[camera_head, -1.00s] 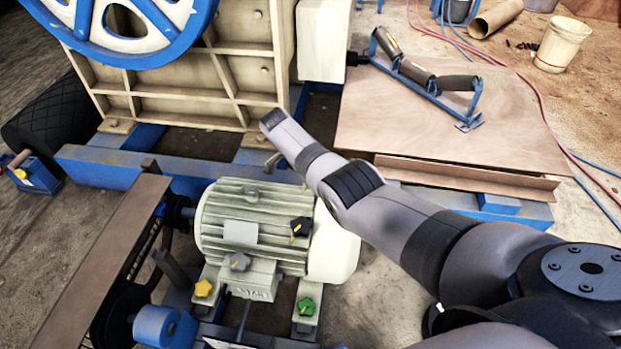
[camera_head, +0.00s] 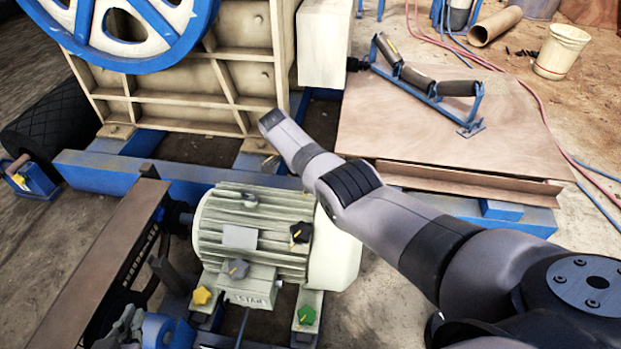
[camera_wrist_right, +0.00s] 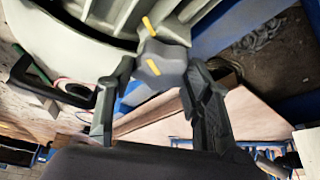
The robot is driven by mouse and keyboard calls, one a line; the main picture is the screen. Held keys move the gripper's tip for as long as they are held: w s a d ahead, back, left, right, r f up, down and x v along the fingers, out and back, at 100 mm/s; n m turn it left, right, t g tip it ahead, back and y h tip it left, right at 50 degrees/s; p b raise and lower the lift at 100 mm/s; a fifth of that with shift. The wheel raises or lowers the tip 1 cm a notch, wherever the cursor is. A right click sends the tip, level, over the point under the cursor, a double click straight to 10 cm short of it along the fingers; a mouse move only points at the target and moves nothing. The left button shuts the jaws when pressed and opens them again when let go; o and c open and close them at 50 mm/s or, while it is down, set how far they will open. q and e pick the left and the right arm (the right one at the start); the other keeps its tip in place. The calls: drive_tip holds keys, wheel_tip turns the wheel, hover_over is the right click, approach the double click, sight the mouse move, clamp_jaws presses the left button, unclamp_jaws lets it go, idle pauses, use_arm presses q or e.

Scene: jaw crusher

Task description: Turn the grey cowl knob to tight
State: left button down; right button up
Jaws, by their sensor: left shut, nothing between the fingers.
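A black knob (camera_head: 300,232) is above right, a yellow one (camera_head: 201,295) lower left and a green one (camera_head: 306,314) lower right. My left gripper (camera_head: 124,326) is shut and empty at the lower left, apart from the grey knob. My right gripper is hidden in the head view. In the right wrist view its fingers (camera_wrist_right: 157,95) stand apart, with grey knob-like shapes bearing yellow pointers beyond them; which knobs these are is unclear.
My right arm crosses the head view right of the motor. A brown guard (camera_head: 95,265) lies left of the motor. The cream crusher body (camera_head: 180,95) and blue frame (camera_head: 110,175) stand behind. A board (camera_head: 450,135) with rollers is at the right.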

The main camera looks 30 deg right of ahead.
drive_tip(key=o, duration=0.4)
drive_tip(key=v, duration=1.2)
drive_tip(key=shift+s+f, duration=0.1)
